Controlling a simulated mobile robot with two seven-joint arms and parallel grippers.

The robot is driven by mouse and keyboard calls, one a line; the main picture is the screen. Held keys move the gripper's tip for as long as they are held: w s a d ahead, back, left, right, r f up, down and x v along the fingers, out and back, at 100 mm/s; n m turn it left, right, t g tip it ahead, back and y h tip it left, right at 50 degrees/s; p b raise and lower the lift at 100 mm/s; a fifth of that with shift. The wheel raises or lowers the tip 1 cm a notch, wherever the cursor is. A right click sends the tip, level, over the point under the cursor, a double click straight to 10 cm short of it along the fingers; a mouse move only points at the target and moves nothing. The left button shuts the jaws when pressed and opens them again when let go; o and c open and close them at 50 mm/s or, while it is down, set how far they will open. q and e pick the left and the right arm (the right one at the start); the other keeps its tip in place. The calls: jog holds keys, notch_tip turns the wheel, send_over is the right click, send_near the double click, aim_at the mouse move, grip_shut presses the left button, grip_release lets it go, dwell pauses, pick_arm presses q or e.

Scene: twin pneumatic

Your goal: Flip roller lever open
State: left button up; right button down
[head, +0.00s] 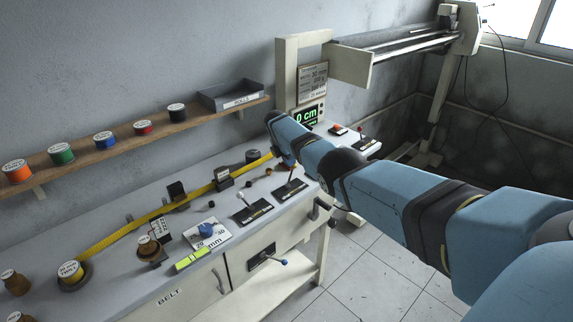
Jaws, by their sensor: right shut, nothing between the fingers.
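The labels are too small to tell which lever is the roller lever. One lever (246,207) with a pale knob stands on a dark plate on the bench top. A second lever (289,186) stands to its right, close below my right gripper (288,162). My right gripper is shut and small in view, partly hidden by its wrist; I cannot tell whether it touches this lever. A third lever (363,138) stands at the far right end of the bench. A lever with a blue knob (284,262) sticks out of the front panel. My left gripper is not in view.
A yellow belt (142,220) runs along the bench top (115,272) past small rollers. A blue dial (206,230) sits mid-bench. A shelf (98,155) with several spools and a grey tray (229,96) is on the wall. A green "0 cm" display (307,116) stands behind my arm.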

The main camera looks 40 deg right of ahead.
pick_arm(q)
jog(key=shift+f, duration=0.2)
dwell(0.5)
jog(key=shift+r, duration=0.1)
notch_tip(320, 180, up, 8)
jog(key=p, duration=0.9)
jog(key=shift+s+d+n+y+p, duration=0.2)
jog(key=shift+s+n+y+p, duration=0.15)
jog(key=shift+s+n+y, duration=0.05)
